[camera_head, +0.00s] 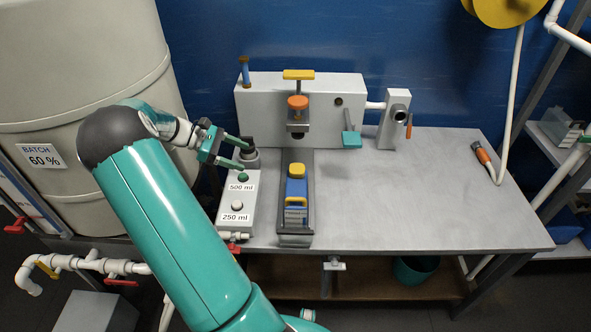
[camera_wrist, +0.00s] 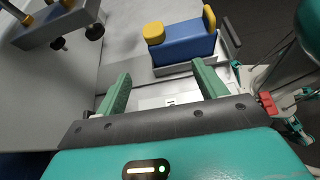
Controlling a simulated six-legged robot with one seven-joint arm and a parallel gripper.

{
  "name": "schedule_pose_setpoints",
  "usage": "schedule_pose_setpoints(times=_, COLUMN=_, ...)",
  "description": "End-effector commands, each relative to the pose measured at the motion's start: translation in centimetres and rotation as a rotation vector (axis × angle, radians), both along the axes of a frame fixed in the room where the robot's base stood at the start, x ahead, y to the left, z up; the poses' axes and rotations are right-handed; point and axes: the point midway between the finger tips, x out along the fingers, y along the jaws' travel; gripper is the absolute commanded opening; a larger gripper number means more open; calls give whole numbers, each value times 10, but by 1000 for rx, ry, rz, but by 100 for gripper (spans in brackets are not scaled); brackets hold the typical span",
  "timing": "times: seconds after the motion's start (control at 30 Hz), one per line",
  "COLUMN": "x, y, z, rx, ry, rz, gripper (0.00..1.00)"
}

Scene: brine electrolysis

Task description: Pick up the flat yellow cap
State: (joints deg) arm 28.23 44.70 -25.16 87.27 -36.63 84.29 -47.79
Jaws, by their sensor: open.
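A yellow cap (camera_head: 297,170) sits at the far end of a blue container (camera_head: 296,188), which rests in a grey tray (camera_head: 281,226) on the bench. In the wrist view the yellow cap (camera_wrist: 153,33) is at the top, beyond the fingers, on the blue container (camera_wrist: 187,45). A flat yellow piece (camera_head: 298,74) also tops the press; I cannot tell for sure which one is the named cap. My gripper (camera_head: 243,153) is open and empty, left of the container, close to a dark-topped grey fitting (camera_head: 249,154). The wrist view shows its fingers apart (camera_wrist: 160,78).
The grey press housing (camera_head: 265,105) stands behind, with an orange knob (camera_head: 298,102). A button box (camera_head: 235,208) with green and white buttons lies left of the tray. A large beige tank (camera_head: 90,50) stands at left.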

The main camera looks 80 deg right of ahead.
Motion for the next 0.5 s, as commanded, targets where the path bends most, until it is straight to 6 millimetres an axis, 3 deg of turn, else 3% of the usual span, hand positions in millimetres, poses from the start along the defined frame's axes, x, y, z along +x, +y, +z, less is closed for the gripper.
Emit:
schedule_pose_setpoints(times=0.13, x=-13, y=-20, z=-12, rx=17, ry=94, rz=-7, gripper=71)
schedule_pose_setpoints(times=0.27, x=-22, y=-26, z=-17, rx=23, ry=114, rz=-10, gripper=71)
schedule_pose_setpoints(times=0.5, x=-61, y=-35, z=-34, rx=24, ry=112, rz=-10, gripper=71)
